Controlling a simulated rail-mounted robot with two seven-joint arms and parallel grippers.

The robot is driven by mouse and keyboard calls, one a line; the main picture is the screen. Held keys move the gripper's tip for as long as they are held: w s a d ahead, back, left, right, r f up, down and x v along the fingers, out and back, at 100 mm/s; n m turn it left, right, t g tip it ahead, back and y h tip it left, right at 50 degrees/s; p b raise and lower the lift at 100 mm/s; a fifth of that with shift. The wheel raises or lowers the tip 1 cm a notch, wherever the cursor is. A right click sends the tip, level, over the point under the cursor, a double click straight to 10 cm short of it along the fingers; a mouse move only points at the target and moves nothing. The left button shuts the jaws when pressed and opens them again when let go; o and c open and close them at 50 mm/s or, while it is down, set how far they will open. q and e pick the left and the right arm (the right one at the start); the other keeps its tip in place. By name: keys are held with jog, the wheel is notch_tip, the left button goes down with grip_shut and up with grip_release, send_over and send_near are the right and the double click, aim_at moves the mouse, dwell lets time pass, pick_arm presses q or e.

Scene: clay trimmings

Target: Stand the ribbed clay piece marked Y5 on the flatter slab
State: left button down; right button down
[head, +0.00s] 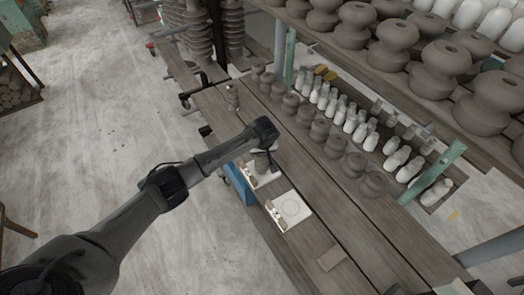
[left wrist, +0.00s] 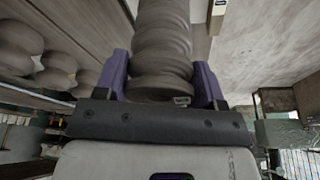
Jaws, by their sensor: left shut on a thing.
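My left gripper (left wrist: 161,78) has its purple fingers shut on a grey ribbed clay piece (left wrist: 160,50). A small pale tag shows low on the piece, too small to read. In the head view my left gripper (head: 264,150) is over the upper pale slab (head: 272,178), with the ribbed piece (head: 262,164) below it, partly hidden. I cannot tell whether the piece touches that slab. A second pale slab (head: 296,203) with a faint ring lies nearer and is bare in its middle. I cannot tell which slab is flatter. My right gripper is not in view.
Another ribbed piece (head: 232,97) stands farther up the plank table (head: 330,225). Rows of brown clay pieces (head: 335,146) and white bottle shapes (head: 361,132) stand to the right. A small brown block (head: 331,258) lies near the front. Large pots (head: 440,68) fill a shelf at upper right.

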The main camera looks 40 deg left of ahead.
pick_arm(q)
jog(key=shift+f, duration=0.1)
dwell(0.3)
jog(key=shift+c, duration=1)
grip_release()
